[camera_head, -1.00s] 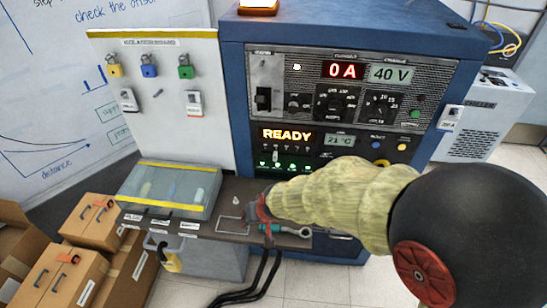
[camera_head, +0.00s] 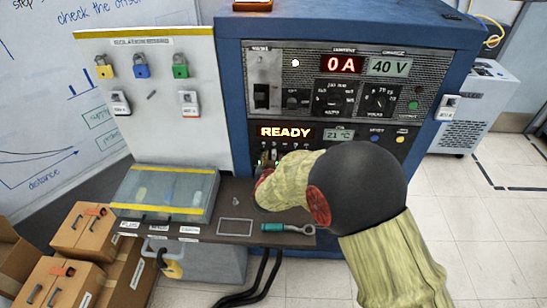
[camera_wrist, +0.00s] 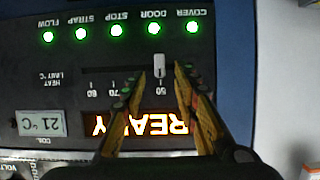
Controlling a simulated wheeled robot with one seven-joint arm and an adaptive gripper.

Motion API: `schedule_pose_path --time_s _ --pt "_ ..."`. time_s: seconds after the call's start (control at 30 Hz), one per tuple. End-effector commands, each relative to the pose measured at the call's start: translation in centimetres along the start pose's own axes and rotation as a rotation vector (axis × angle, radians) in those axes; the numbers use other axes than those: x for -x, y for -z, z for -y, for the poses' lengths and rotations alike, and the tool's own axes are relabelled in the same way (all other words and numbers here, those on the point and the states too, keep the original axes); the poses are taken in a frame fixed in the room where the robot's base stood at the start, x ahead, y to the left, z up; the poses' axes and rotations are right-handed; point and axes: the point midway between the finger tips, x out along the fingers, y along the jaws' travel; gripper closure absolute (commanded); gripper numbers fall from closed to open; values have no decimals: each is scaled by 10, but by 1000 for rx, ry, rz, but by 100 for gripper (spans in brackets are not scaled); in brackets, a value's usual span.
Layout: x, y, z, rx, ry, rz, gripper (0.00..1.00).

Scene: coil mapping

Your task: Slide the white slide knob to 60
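The white slide knob (camera_wrist: 159,63) is upright on the dark panel in the wrist view, where the picture is upside down. It sits at the mark labelled 50 on the heat limit scale (camera_wrist: 115,92). Labels that look like 70 and 80 show farther left, and the mark between 50 and 70 is hidden by a finger. My gripper (camera_wrist: 160,70) is open, with one fingertip on each side of the knob and gaps between. In the head view my gripper (camera_head: 268,160) is at the lower left of the panel, and my arm hides the knob.
The READY display (camera_head: 286,132) and coil temperature display (camera_head: 340,134) are near the slider. Several green lights (camera_wrist: 118,31) line the panel. A shelf (camera_head: 215,230) below carries a clear box (camera_head: 165,190) and a teal-handled wrench (camera_head: 285,227).

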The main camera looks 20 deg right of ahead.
Motion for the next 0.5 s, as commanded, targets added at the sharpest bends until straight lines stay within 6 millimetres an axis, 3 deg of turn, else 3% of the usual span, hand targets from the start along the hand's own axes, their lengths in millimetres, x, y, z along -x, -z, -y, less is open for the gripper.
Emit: schedule_pose_path --time_s 0.2,0.5 --pt "-26 -1 0 -1 0 1 70" --pt "-32 0 0 0 1 0 70"
